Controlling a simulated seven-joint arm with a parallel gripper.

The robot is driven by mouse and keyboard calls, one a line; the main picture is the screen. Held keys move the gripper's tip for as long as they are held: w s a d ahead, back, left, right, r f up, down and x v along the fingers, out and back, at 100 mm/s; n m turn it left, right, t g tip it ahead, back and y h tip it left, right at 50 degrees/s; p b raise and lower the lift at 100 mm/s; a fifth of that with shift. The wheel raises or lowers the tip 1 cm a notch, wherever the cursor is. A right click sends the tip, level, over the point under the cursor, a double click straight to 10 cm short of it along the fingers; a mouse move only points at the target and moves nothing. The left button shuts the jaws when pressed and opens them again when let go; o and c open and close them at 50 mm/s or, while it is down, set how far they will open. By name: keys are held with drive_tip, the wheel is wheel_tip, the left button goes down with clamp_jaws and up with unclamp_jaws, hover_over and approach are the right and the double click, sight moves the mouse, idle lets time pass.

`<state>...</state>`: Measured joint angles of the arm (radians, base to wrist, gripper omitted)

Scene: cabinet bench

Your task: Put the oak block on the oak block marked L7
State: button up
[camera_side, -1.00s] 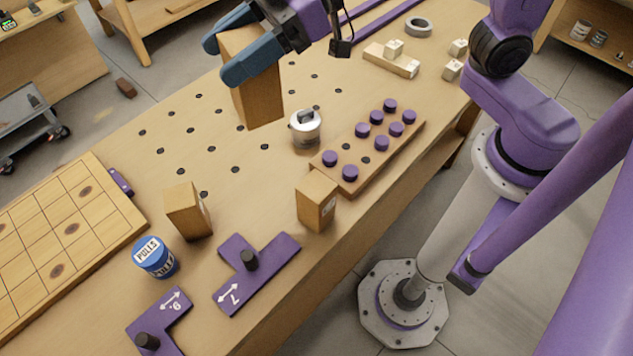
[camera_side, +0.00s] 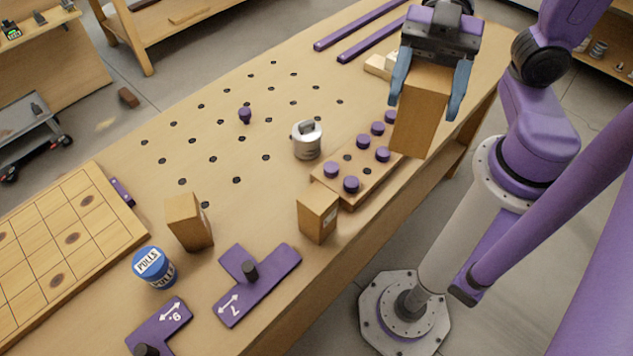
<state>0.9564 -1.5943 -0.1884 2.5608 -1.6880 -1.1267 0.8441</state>
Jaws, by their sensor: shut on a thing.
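My gripper (camera_side: 425,106) is shut on a tall oak block (camera_side: 421,128) and holds it upright above the right part of the bench, over the far end of the peg board. One blue finger is on each side of it. Two other oak blocks stand upright on the bench. I cannot read either label, so I cannot tell which is L7.
A wooden board with purple pegs (camera_side: 347,190) and a metal canister (camera_side: 307,143) stand near the front blocks. A purple peg (camera_side: 245,115) stands among holes in the bench.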

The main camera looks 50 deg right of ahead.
drive_tip(key=w+a+f, duration=0.9)
drive_tip(key=a+f, duration=0.1)
drive_tip(key=f, duration=0.2)
drive_tip(key=shift+f, duration=0.4)
drive_tip(key=shift+f, duration=0.1)
idle(0.4)
drive_tip(key=o, duration=1.6)
